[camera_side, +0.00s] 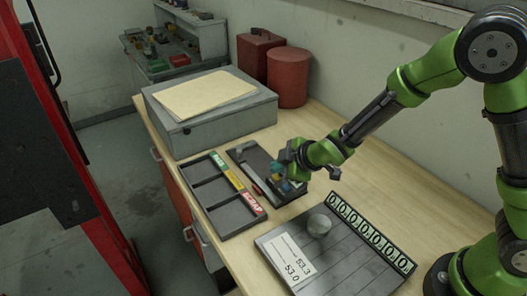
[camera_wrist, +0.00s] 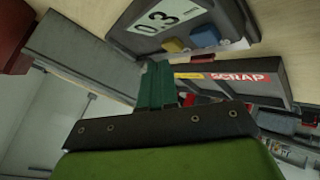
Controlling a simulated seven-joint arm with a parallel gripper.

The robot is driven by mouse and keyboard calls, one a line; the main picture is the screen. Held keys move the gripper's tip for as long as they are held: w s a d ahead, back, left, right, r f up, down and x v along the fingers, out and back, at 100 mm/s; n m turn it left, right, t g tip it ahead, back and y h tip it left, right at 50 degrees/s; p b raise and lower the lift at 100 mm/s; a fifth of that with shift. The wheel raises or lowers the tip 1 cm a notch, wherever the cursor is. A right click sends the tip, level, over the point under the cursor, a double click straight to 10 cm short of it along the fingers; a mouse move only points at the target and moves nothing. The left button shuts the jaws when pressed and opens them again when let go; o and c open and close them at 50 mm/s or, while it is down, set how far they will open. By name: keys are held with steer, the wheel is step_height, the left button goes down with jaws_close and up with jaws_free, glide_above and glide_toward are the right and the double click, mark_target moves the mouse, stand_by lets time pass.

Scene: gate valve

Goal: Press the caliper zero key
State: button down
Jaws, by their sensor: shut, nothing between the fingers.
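The caliper's dark readout unit (camera_wrist: 222,12) is at the top of the wrist view. A yellow key (camera_wrist: 175,45) and a blue key (camera_wrist: 205,37) sit side by side below the display. I cannot read which one is the zero key. My gripper (camera_wrist: 156,68) has its green fingers together and empty, beside the yellow key; whether they touch the unit is unclear. In the side view my gripper (camera_side: 276,170) is low over the dark caliper unit (camera_side: 245,155) and hides part of it.
A compartment tray (camera_side: 218,203) with green, yellow and red SCRAP labels lies left of the caliper. A grey board (camera_side: 345,262) with number tiles, a card and a round metal piece (camera_side: 319,225) is in front. A grey case (camera_side: 215,120) and red canisters (camera_side: 287,78) stand behind.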

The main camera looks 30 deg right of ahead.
mark_target(279, 179)
steer(key=shift+f, duration=0.35)
steer(key=shift+f, duration=0.5)
stand_by(0.5)
stand_by(0.3)
steer(key=shift+r, duration=0.9)
steer(key=shift+r, duration=2.5)
